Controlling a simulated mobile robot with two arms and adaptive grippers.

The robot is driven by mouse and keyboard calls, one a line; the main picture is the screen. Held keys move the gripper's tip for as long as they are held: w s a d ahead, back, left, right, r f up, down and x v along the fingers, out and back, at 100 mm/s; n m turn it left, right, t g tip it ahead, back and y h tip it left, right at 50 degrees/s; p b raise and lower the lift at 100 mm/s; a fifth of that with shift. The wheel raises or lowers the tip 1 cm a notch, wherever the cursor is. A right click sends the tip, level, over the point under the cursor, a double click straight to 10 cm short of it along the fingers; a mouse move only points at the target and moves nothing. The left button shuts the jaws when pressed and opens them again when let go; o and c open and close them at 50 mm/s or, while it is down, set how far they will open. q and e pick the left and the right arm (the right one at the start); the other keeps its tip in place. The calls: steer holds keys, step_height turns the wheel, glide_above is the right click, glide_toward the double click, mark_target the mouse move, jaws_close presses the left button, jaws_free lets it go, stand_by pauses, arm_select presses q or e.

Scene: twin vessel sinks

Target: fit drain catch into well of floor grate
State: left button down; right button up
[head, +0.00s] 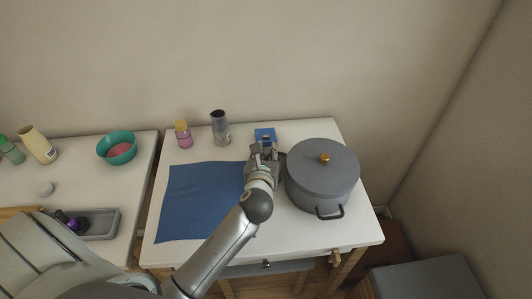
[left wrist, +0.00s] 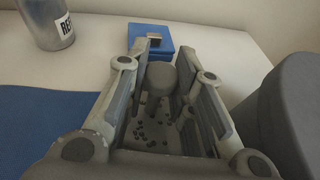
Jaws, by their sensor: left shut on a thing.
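My left gripper (head: 264,149) is above the right-hand white table, between the blue cloth and the big grey pot. In the left wrist view its fingers (left wrist: 166,78) are shut on the drain catch (left wrist: 160,76), a dark grey piece with a round knob on a stem and a plate dotted with small holes. In the head view the gripper hides the catch. A blue block (head: 265,133) with a small grey piece on top stands just beyond the fingertips; it also shows in the left wrist view (left wrist: 151,38). I cannot make out a floor grate for certain. My right gripper is out of view.
The lidded grey pot (head: 322,178) stands close on the right. The blue cloth (head: 200,200) lies on the left. A grey bottle (head: 220,128) and a pink bottle (head: 183,135) stand at the back. A teal bowl (head: 117,148) and grey tray (head: 100,224) are on the left table.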

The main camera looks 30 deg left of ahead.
arm_select(q)
steer(key=c, duration=1.3)
jaws_free()
steer(key=shift+f, duration=0.15)
steer(key=shift+o, duration=0.2)
